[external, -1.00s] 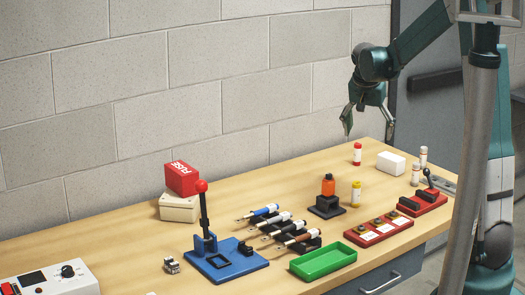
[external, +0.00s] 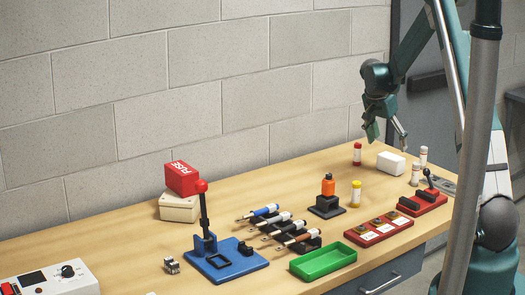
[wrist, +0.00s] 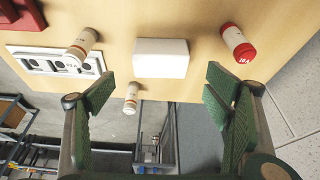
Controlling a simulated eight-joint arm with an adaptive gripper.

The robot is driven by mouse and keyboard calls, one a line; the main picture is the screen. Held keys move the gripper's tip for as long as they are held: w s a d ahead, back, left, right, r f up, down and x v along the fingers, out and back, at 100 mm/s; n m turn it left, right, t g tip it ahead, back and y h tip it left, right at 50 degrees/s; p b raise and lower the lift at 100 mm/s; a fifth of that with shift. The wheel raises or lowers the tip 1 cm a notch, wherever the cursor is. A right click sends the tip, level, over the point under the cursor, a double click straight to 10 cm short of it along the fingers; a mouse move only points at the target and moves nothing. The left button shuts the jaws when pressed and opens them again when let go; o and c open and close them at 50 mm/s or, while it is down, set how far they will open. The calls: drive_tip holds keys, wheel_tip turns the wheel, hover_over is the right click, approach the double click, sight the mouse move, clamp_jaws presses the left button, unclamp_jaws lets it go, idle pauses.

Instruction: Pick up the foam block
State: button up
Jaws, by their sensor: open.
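The foam block is a white rounded block (external: 391,163) lying on the wooden bench near its far right end. In the wrist view the foam block (wrist: 161,58) sits ahead of and roughly centred between my fingertips. The block is fully in sight in both views.
A red-capped vial (wrist: 237,43) stands right of the block in the wrist view. Two white vials with orange bands (wrist: 80,48) (wrist: 131,98) stand near its other sides. A yellow vial (external: 356,193) and a red switch box (external: 423,202) are nearer the bench front.

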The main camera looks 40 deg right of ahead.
sight(391, 156)
drive_tip(key=shift+d+f, duration=0.15)
drive_tip(key=shift+x, duration=1.25)
drive_tip(key=shift+f, duration=0.1)
drive_tip(key=shift+x, duration=2.5)
drive_tip(key=c, duration=0.9)
